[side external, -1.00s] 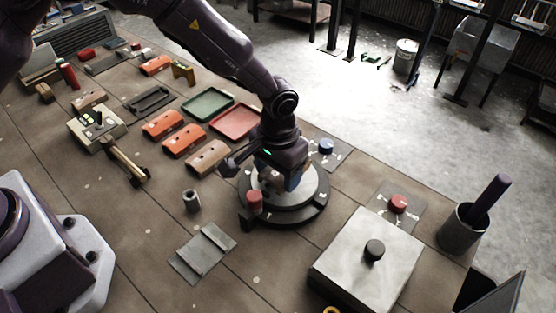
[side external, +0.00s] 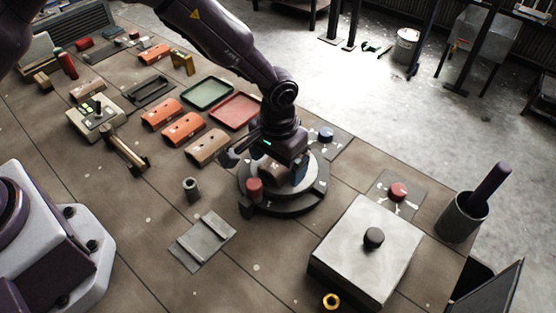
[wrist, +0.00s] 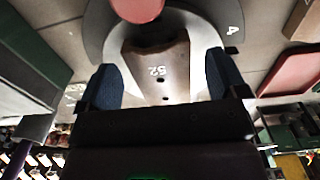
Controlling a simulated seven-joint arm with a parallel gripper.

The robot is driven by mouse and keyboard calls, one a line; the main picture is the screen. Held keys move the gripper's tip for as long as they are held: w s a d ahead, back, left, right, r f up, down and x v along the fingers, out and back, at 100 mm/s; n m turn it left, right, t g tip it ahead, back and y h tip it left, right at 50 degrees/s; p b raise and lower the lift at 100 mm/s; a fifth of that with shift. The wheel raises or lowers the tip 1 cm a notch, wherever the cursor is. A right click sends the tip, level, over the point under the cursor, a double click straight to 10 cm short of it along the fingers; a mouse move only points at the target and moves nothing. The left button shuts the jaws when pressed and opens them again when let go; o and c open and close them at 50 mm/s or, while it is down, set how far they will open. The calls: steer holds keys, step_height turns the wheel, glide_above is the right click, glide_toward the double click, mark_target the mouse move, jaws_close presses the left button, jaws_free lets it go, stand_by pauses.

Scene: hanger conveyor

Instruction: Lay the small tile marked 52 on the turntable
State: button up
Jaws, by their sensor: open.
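The small tan tile marked 52 (wrist: 158,75) lies on the turntable, its number facing up in the wrist view. The pale disc and dark outer ring of the turntable (side external: 296,207) show around and below my gripper in the side view. My gripper (wrist: 163,80) is open, with one blue-padded finger on each side of the tile. Whether the pads touch the tile I cannot tell. In the side view my gripper (side external: 284,176) is low over the turntable and partly hides the tile.
A red cylinder (side external: 254,187) stands at the turntable's near left edge. Orange and tan tiles (side external: 182,129) and green and red trays (side external: 236,110) lie to the left and behind. A pale box with a black knob (side external: 366,262) stands to the right. A grey plate (side external: 202,240) lies in front.

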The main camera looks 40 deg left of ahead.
step_height(320, 180, up, 13)
steer(key=shift+f, duration=0.15)
stand_by(0.4)
